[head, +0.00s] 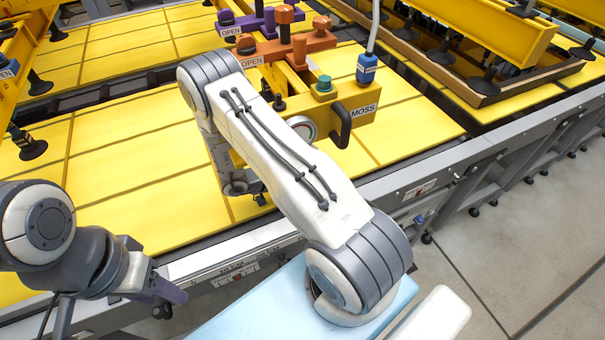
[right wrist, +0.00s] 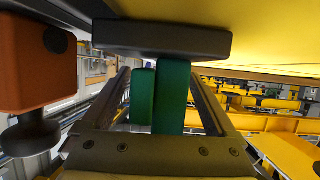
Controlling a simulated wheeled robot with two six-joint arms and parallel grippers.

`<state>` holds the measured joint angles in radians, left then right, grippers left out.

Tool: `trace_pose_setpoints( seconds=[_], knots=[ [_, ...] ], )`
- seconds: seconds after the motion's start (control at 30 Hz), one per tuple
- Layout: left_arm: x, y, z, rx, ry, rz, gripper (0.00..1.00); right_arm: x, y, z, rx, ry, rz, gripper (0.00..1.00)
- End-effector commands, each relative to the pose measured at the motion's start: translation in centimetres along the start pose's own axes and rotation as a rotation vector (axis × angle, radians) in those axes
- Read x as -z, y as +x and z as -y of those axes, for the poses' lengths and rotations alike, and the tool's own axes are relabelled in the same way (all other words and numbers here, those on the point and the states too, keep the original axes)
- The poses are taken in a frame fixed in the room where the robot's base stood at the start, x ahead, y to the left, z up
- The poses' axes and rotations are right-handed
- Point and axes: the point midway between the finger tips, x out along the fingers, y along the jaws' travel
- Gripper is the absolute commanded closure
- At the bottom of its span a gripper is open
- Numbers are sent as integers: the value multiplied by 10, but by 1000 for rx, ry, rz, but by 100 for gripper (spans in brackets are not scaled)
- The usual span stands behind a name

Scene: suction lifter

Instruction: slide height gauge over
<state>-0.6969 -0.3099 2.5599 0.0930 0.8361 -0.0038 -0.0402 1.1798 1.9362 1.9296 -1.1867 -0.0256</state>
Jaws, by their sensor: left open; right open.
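I cannot pick out a height gauge for certain. In the right wrist view, a green upright piece (right wrist: 172,95) under a dark bar (right wrist: 162,38) shows between the side bars of my right gripper, which is open; I cannot tell whether they touch. In the head view, my right gripper (head: 243,187) is partly hidden below its own arm, over the yellow panels. The yellow lifter beam marked MOSS (head: 362,100) stands beyond that arm, with a teal knob (head: 324,84) on top. My left gripper (head: 167,300) is open and empty near the table's front edge.
Yellow panels (head: 125,150) cover the table. A grey rail with a scale (head: 236,273) runs along its front edge. Orange handles (head: 300,46) and a blue connector (head: 366,70) stand on the lifter. Open floor (head: 500,270) lies at the right.

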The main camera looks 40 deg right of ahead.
Motion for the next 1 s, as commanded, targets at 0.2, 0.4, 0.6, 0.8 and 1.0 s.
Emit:
trace_pose_setpoints(
  seconds=[0.2, 0.4, 0.6, 0.8, 1.0],
  knots=[
    [0, -1, 0, 0, 0, 0, 50, 0, 3, 0, 1, 0, 0, 7],
    [0, -1, 0, 0, 0, 0, 50, 0, 3, 0, 1, 0, 0, 38],
    [0, -1, 0, 0, 0, 0, 50, 0, 3, 0, 0, 0, 0, 100],
    [0, 0, 0, 0, 0, 0, 50, 0, 3, 0, -1, 0, 0, 100],
    [0, 2, 0, 0, 0, 0, 50, 2, 9, 7, -6, 5, 0, 100]
  ],
)
